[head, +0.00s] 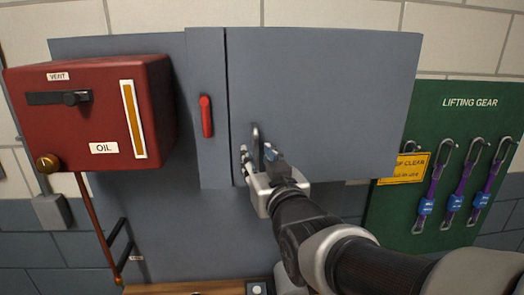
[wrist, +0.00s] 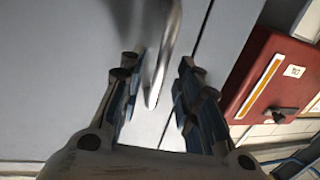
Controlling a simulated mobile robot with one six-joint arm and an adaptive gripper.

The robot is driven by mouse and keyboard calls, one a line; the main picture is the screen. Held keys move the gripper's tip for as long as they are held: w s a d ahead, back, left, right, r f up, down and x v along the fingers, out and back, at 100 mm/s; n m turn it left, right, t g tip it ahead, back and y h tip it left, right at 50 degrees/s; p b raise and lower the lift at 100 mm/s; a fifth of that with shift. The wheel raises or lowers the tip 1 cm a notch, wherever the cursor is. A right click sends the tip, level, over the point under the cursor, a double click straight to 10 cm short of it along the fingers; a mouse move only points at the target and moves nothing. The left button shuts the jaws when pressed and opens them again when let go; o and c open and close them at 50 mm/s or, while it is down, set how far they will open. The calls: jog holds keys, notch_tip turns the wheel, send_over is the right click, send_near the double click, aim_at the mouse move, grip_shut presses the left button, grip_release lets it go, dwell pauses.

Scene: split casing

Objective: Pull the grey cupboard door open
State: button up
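The grey cupboard door (head: 330,100) fills the middle of the head view, with a narrow dark seam along its left edge. Its metal bar handle (head: 255,136) stands upright near the door's lower left. My gripper (head: 258,162) is at the handle's lower part. In the wrist view, the handle (wrist: 165,50) runs between the two fingers of my gripper (wrist: 158,92). The fingers are apart, one on each side of the bar, and I see gaps between them and the bar. The door (wrist: 60,60) also lies behind the fingers in the wrist view.
A red lever (head: 206,116) is on the grey panel left of the door. A red oil box (head: 90,115) juts out further left. A green lifting gear board (head: 455,125) with several purple straps and a yellow sign (head: 403,168) are to the right. A wooden surface (head: 190,289) is below.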

jog(key=shift+x, duration=1.3)
jog(key=shift+c, duration=0.2)
grip_shut()
